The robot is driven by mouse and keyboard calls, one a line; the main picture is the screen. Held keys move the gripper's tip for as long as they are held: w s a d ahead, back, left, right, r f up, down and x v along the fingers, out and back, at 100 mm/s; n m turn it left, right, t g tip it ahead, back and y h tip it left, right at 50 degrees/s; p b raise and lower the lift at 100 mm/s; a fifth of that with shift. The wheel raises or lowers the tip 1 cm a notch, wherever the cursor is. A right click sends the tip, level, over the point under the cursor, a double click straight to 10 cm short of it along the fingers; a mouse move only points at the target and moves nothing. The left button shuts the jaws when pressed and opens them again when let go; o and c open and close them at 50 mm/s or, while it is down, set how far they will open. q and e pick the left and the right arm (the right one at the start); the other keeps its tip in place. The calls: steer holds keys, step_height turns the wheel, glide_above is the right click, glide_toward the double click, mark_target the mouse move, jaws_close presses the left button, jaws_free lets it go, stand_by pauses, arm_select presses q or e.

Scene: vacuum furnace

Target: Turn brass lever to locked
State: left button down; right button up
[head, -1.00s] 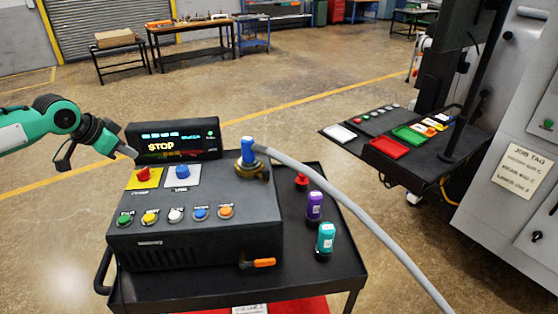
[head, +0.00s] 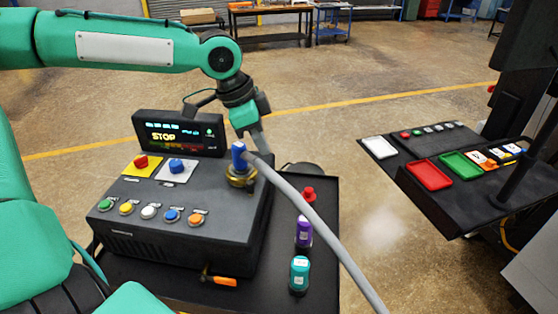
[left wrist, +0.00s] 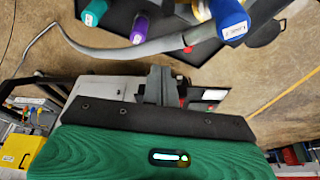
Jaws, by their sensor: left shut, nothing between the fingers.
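A brass collar (head: 240,178) sits on the top right of the black control box, under an upright blue connector (head: 239,156) with a grey hose; any lever on it is too small to make out clearly. The blue connector is also at the top right of the left wrist view (left wrist: 229,20). My left gripper (head: 262,148) is just behind and right of the connector, pointing down; contact cannot be told. In the left wrist view its fingers (left wrist: 160,85) are together and empty. An orange-handled lever (head: 222,281) sticks out at the box's front. My right gripper is not in view.
The grey hose (head: 318,222) arcs down to the right across the cart. Purple (head: 303,232) and teal (head: 299,274) capped bottles and a red knob (head: 309,194) stand right of the box. The display (head: 180,134) reads STOP. A side shelf (head: 440,205) holds coloured trays.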

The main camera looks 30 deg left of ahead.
mark_target(248, 184)
arm_select(q)
steer(key=shift+s+a+f+p, duration=0.2)
steer(key=shift+f+p, duration=0.55)
steer(key=shift+f, duration=0.75)
steer(key=shift+s+a+f+p, duration=0.15)
steer(key=shift+f+p, duration=0.55)
steer(key=shift+f, duration=0.85)
steer(key=shift+s+a+f+p, duration=0.15)
steer(key=shift+f+p, duration=0.6)
steer(key=shift+f, duration=0.75)
steer(key=shift+w, duration=0.1)
steer(key=shift+w, duration=0.1)
